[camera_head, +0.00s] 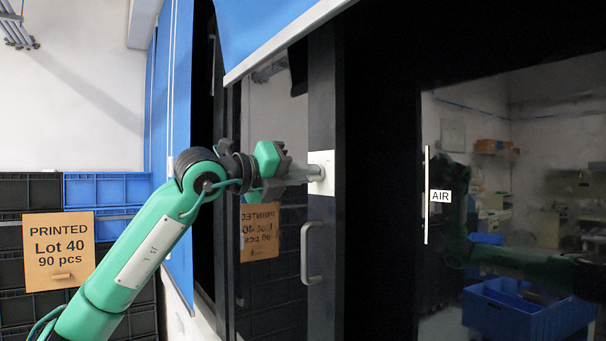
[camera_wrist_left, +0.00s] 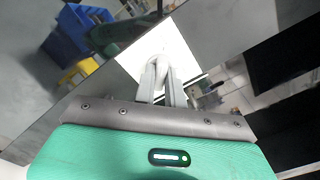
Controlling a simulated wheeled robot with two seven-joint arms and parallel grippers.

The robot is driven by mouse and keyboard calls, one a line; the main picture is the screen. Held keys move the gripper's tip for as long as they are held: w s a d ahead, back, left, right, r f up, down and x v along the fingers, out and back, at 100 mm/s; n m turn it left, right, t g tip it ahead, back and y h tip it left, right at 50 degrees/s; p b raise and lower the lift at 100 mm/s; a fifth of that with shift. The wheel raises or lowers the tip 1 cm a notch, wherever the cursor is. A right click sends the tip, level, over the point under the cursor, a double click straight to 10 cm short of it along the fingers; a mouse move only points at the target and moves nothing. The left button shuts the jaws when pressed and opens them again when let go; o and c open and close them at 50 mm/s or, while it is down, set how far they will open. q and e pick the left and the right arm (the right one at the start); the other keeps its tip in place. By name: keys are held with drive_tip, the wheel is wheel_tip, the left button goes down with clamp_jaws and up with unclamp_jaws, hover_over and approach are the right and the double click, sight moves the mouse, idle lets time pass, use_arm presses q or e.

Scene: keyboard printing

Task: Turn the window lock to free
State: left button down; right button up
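The window lock's white plate (camera_head: 322,168) sits on the dark upright frame of the window, above a pale bar handle. My left gripper (camera_head: 312,173) reaches it from the left, fingertips at the plate. In the left wrist view the white plate (camera_wrist_left: 163,45) lies straight ahead. The grey fingers (camera_wrist_left: 162,82) are close together there, with the lock's rounded turning piece (camera_wrist_left: 157,68) between their tips. The fingers hide most of the lock in the head view, so its angle is hard to read. My right gripper is not in view.
The bar handle (camera_head: 311,252) stands out just below the lock. A blue panel (camera_head: 265,32) hangs above the arm. A glass pane with an AIR label (camera_head: 440,196) is at right.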

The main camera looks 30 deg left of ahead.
use_arm(q)
drive_tip(key=shift+m, duration=0.4)
drive_tip(key=shift+f+b, duration=0.1)
drive_tip(key=shift+b, duration=0.25)
drive_tip(key=m+b, duration=0.1)
drive_tip(key=m, duration=0.1)
drive_tip(key=shift+m, duration=0.3)
drive_tip(key=m, duration=0.2)
drive_tip(key=shift+m+b, duration=0.3)
drive_tip(key=shift+m, duration=0.1)
drive_tip(key=m, duration=0.2)
drive_tip(key=shift+m, duration=0.4)
drive_tip(key=m, duration=0.9)
